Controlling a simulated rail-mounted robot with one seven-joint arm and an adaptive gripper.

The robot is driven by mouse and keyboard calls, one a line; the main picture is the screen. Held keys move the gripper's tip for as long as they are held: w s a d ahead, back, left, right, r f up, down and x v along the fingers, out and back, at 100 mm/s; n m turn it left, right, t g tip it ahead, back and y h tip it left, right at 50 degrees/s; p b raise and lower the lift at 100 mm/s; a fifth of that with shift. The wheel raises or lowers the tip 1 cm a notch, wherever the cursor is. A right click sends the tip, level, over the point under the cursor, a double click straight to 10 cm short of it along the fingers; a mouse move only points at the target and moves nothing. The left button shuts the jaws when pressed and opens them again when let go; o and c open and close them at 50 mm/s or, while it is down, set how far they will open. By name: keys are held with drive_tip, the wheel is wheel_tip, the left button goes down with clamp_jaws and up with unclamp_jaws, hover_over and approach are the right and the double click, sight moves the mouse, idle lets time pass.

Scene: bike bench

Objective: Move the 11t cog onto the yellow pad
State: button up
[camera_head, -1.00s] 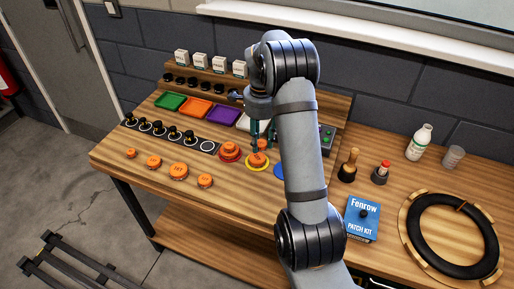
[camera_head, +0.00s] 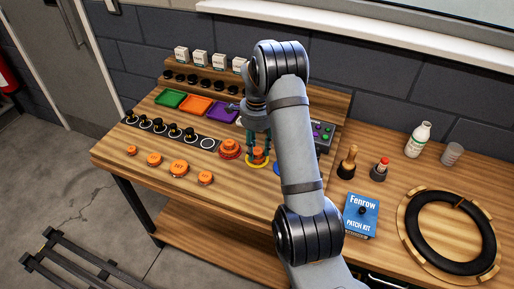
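An orange cog (camera_head: 258,156) is at the yellow pad (camera_head: 256,165), whose rim shows around its base. My gripper (camera_head: 259,151) is over this pad, pointing down, with its fingers apart on either side of the orange cog. I cannot tell whether the fingers touch it. My arm hides part of this area. Another orange cog (camera_head: 230,146) sits on the red pad just left. Several more orange cogs stand in a front row, including a large one (camera_head: 179,168) and a smaller one (camera_head: 205,178). Their tooth-count labels are too small to read, so I cannot tell which is the 11t.
A blue pad (camera_head: 277,169) is partly hidden by my arm. Behind are a dark strip with black knobbed parts (camera_head: 174,131), green (camera_head: 171,99), orange (camera_head: 196,106) and purple (camera_head: 222,112) trays. A blue patch kit box (camera_head: 361,216), bottles and a tyre ring stand right.

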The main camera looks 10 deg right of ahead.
sight(257, 151)
drive_tip(key=o, duration=0.3)
drive_tip(key=shift+o, duration=0.2)
wheel_tip(257, 151, up, 12)
drive_tip(key=shift+r, duration=0.2)
drive_tip(key=shift+f, duration=0.15)
idle(0.4)
wheel_tip(257, 151, down, 12)
drive_tip(key=shift+s+r, duration=0.1)
drive_tip(key=shift+w+r, duration=0.25)
drive_tip(key=shift+r, duration=0.05)
drive_tip(key=shift+s+r+b, duration=0.1)
drive_tip(key=shift+r+b, duration=0.2)
drive_tip(key=shift+r, duration=1.3)
